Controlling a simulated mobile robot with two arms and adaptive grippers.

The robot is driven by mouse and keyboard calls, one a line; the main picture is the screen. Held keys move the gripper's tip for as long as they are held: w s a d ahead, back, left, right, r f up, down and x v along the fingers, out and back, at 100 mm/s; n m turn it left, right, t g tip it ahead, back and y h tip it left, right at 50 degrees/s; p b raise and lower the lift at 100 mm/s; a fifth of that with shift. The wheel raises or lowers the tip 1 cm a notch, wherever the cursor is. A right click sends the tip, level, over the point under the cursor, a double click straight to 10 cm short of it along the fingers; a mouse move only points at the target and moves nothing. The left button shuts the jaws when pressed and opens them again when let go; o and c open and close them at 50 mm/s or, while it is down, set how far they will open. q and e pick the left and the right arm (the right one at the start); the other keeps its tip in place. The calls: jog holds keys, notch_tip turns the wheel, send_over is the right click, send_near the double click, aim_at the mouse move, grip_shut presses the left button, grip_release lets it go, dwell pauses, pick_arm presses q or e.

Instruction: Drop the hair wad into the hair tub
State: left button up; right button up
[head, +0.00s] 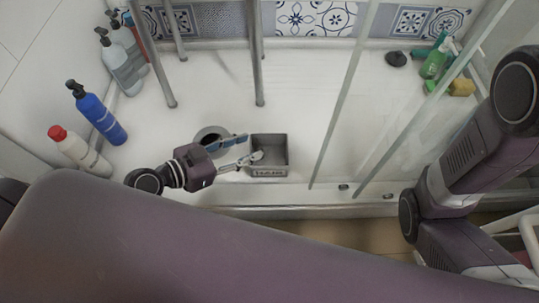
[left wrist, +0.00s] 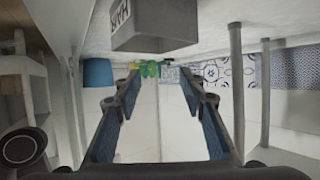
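The hair tub (head: 281,138) is a small grey open box with a lettered front, standing on the white floor near the front ledge. It shows upside down at the top of the left wrist view (left wrist: 152,37). My left gripper (head: 248,149) is at the tub's left side, one fingertip overlapping its left rim in the head view. Its two blue-padded fingers are spread, and nothing shows between them in the left wrist view (left wrist: 164,100). I cannot make out the hair wad in either view; part of the tub's inside is hidden. My right gripper is out of the head view.
A blue bottle (head: 97,113) and a red-capped white bottle (head: 79,151) stand left. Metal legs and glass panels rise around the tub. A dark lump (head: 395,58) and green bottle (head: 435,62) are at back right.

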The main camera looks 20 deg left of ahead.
pick_arm(q)
jog(key=v, duration=0.8)
jog(key=shift+s+a, duration=0.2)
jog(key=shift+r, duration=0.1)
